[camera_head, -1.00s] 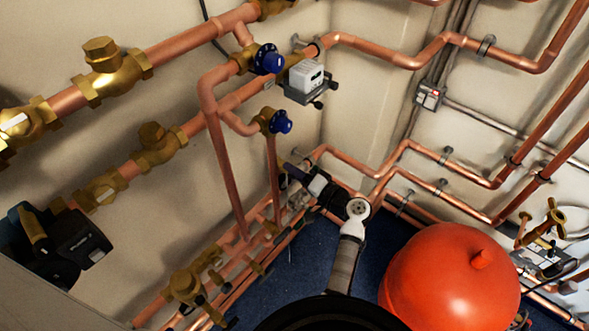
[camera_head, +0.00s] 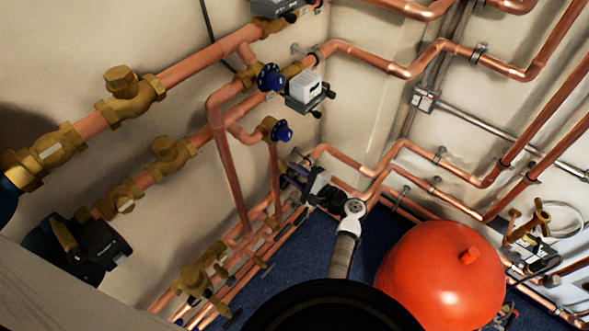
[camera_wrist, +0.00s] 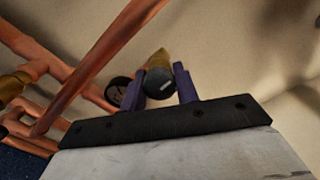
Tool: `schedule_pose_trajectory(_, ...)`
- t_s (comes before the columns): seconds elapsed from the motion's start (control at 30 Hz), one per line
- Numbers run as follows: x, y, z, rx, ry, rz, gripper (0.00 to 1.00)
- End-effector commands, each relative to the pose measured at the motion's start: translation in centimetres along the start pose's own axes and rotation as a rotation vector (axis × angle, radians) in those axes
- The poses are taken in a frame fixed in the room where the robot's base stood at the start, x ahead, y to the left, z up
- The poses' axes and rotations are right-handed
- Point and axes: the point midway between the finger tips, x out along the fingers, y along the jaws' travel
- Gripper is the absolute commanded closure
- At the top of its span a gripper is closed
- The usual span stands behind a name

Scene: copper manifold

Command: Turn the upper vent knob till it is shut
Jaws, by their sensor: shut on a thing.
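My gripper (camera_head: 292,174) is low in the corner, below the two blue knobs, at the end of my arm. In the wrist view its two purple fingers (camera_wrist: 160,88) are on either side of a small brass and dark knob (camera_wrist: 159,76) with a pale mark, and it is shut on it. In the head view this knob is hidden by the gripper. The upper blue knob (camera_head: 270,77) and lower blue knob (camera_head: 282,131) sit on brass valves, apart from the gripper. I cannot tell which knob is the upper vent knob.
Copper pipes (camera_head: 226,165) run close to the left of the gripper and along the right wall. A dark round part (camera_wrist: 118,92) lies beside the left finger. A red tank (camera_head: 440,275) stands to the right on the blue floor. A grey-white meter (camera_head: 306,88) is above.

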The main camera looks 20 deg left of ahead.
Motion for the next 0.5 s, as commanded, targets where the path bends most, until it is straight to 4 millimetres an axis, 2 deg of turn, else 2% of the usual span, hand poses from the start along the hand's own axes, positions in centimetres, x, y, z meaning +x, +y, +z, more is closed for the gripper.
schedule_pose_trajectory(0.2,-0.06,-0.06,0.03,0.108,0.001,0.001,0.92)
schedule_pose_trajectory(0.5,-0.06,0.04,-0.03,0.167,0.001,0.000,0.92)
